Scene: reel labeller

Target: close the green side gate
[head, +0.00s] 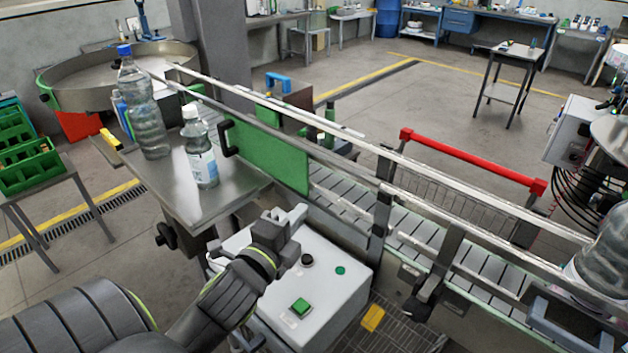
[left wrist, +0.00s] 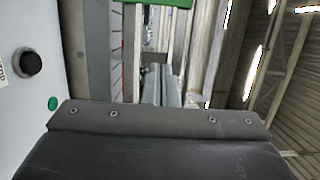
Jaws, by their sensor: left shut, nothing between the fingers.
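The green side gate (head: 268,158) is an upright panel at the near side of the conveyor, beyond the small steel table. Its black handle (head: 228,138) is at the panel's left end. I cannot tell whether the gate is fully shut. My left gripper (head: 293,220) is shut and empty, in front of the gate and above the white control box, apart from both gate and handle. In the left wrist view its fingers (left wrist: 162,85) are together, and a green strip (left wrist: 165,3) shows at the top edge. My right gripper is not in view.
Two bottles, one with a blue cap (head: 148,110) and one with a white cap (head: 200,150), stand on the steel table (head: 205,208) left of the gate. The white control box (head: 335,285) has a green button. Long rails (head: 430,178) run above the conveyor (head: 470,275).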

